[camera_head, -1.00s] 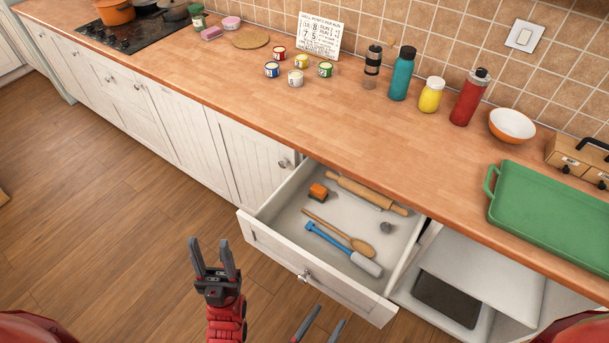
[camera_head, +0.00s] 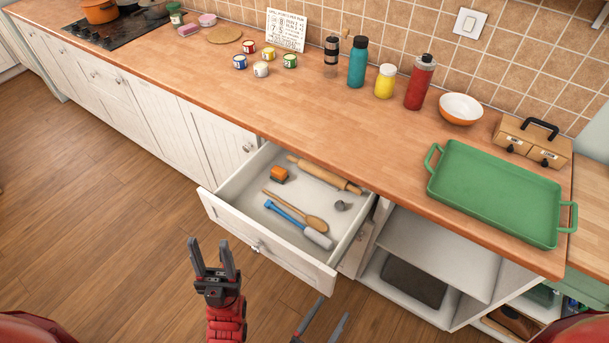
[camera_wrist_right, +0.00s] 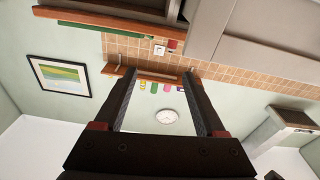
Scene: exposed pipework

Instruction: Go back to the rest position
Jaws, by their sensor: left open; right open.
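My left gripper (camera_head: 214,262) is open and empty, pointing up in front of the open drawer, over the wooden floor. My right gripper (camera_head: 322,318) shows only its fingertips at the bottom edge of the head view. In the right wrist view my right gripper (camera_wrist_right: 165,95) is open with nothing between its fingers. Both grippers are apart from the drawer (camera_head: 265,246) and from all objects.
The open drawer juts out ahead, holding a rolling pin (camera_head: 325,175), a wooden spoon (camera_head: 300,211) and a blue-handled mallet (camera_head: 300,224). An open cupboard (camera_head: 440,252) is at its right. A green tray (camera_head: 497,193) lies on the counter. The floor (camera_head: 90,230) at left is clear.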

